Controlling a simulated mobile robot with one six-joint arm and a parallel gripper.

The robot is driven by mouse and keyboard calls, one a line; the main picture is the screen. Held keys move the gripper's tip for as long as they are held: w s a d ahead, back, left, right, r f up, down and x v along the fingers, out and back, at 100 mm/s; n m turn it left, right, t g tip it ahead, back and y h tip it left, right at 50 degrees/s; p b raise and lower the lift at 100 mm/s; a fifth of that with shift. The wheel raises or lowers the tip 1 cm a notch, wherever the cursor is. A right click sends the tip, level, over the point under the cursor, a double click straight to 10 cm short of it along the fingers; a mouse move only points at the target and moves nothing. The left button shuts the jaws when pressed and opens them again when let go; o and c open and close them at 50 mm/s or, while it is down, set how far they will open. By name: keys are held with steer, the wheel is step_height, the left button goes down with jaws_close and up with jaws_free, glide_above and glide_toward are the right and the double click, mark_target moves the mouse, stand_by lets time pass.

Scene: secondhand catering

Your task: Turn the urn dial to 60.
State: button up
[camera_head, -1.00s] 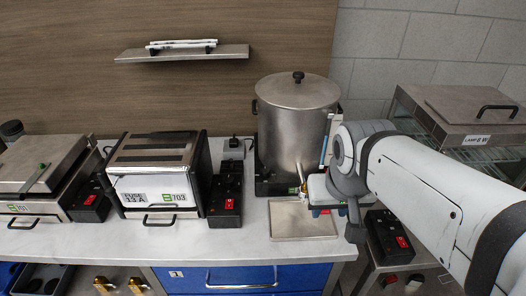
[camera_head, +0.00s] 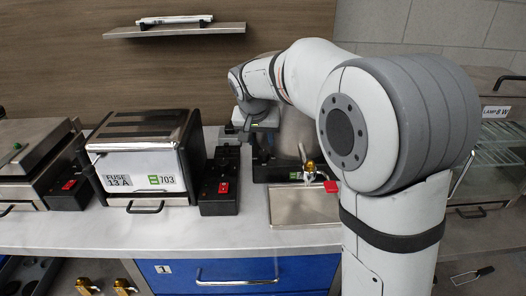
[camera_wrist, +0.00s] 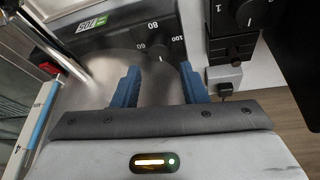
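The steel urn (camera_head: 298,132) stands on the counter, mostly hidden behind my arm in the head view. Its black base carries the label 705 (camera_wrist: 92,24) in the wrist view. The dial area lies just beyond the fingertips. In the head view my gripper (camera_head: 258,150) is at the urn's left side, above the base.
A toaster marked 703 (camera_head: 150,170) and its black switch box (camera_head: 220,190) stand left of the urn. A steel drip tray (camera_head: 290,212) lies in front, below a brass tap (camera_head: 310,167). Another black knob (camera_wrist: 250,10) is close to the right in the wrist view.

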mark_target(263, 152)
steer(key=x, duration=0.6)
steer(key=shift+d, duration=0.1)
steer(key=shift+c, duration=0.3)
steer(key=c, duration=0.6)
